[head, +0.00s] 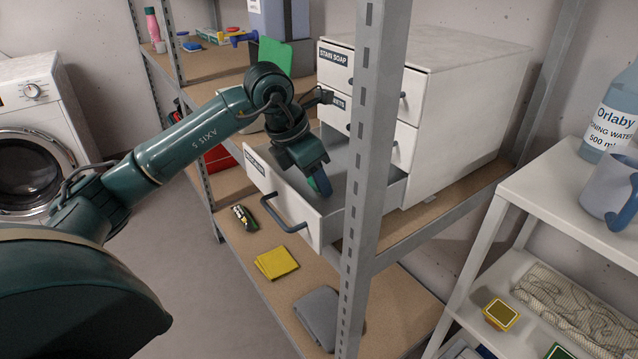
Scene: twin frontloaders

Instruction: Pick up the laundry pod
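My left arm comes in from the left, and my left gripper (319,186) points down into the open bottom drawer (284,206) of the white cabinet. My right gripper is not in view.
A grey rack post (363,190) stands just right of the gripper and hides part of the drawer. The drawer handle (283,213) sticks out in front. A yellow cloth (276,262) and a grey cloth (318,312) lie on the shelf below. A white shelf (565,205) stands at right.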

